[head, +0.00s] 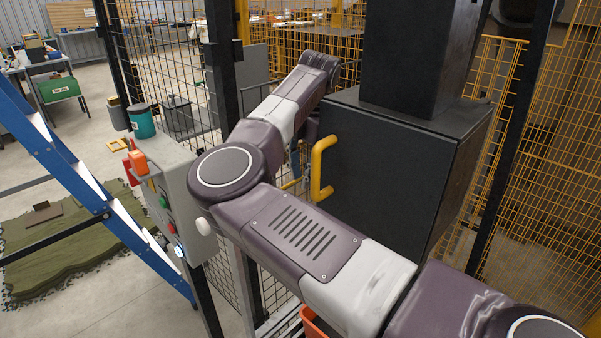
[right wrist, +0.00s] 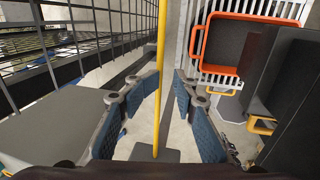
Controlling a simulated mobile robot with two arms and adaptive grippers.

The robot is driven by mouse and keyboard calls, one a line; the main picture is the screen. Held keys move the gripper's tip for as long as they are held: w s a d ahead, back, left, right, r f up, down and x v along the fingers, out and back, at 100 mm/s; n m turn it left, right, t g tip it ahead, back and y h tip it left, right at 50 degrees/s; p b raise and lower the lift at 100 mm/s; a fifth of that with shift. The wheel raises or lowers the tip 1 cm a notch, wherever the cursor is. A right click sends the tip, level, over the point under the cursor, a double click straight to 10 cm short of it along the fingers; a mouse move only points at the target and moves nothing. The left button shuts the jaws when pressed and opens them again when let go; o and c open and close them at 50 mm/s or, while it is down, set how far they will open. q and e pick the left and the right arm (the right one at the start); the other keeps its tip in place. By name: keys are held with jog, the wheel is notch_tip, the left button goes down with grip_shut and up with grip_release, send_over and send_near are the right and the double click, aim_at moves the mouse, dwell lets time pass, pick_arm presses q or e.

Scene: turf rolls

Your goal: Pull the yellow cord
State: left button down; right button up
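The yellow cord (right wrist: 160,48) runs straight down the middle of the right wrist view, from the top edge to a dark grey block (right wrist: 146,153) near the bottom. My right gripper (right wrist: 156,97) is open, with one blue-padded finger on each side of the cord. I see a gap between the cord and both fingers. In the head view my right arm hides most of the gripper; only a small blue part (head: 295,162) shows behind the elbow. I cannot make out the cord clearly there. My left gripper is not in view.
A dark cabinet (head: 375,165) with a yellow handle (head: 320,168) stands right beside my arm. A grey control box (head: 170,185) with buttons is at the left, near a blue ladder (head: 75,160). Mesh fencing (head: 160,60) stands behind. An orange crate (right wrist: 205,68) shows in the wrist view.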

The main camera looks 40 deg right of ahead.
notch_tip(320, 180, up, 12)
jog(key=s, duration=0.2)
jog(key=shift+s, duration=0.15)
jog(key=shift+f, duration=0.15)
dwell(0.6)
